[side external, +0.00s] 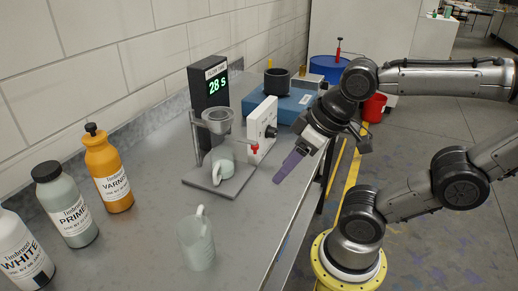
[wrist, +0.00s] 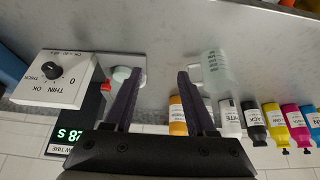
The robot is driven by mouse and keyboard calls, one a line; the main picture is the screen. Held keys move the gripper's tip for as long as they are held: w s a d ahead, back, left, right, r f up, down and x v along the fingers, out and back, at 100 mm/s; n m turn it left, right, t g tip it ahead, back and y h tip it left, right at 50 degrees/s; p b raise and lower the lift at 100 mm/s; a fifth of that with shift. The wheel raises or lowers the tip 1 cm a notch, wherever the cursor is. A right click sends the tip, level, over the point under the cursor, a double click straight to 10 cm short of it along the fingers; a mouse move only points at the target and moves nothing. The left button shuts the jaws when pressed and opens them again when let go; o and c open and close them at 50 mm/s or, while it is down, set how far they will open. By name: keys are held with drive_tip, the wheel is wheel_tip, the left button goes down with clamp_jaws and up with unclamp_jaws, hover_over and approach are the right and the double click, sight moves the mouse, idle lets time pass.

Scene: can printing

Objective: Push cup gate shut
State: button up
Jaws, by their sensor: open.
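A grey flow cup (side external: 217,120) sits in a stand, with a small pale beaker (side external: 223,167) on the base plate under it. A small red tab (side external: 254,148), apparently the gate handle, sticks out right of the cup; it also shows in the wrist view (wrist: 106,87), left of my fingers. Its link to the cup is too small to tell. My gripper (side external: 280,178) hangs low, right of the stand, with purple fingers apart from the tab. In the wrist view my gripper (wrist: 160,74) has its two fingers spread and nothing between them.
A timer (side external: 209,90) reads 28 s behind the stand. A white dial box (side external: 262,130) stands close behind the tab. A clear jug (side external: 196,242) stands in front; paint bottles (side external: 108,170) line the left. Bench between jug and stand is clear.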

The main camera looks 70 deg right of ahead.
idle(0.4)
wheel_tip(320, 180, up, 9)
drive_tip(key=g, duration=0.6)
hover_over(255, 142)
wheel_tip(255, 142, down, 13)
drive_tip(key=shift+a+f, duration=0.1)
drive_tip(key=shift+f, duration=0.05)
clamp_jaws()
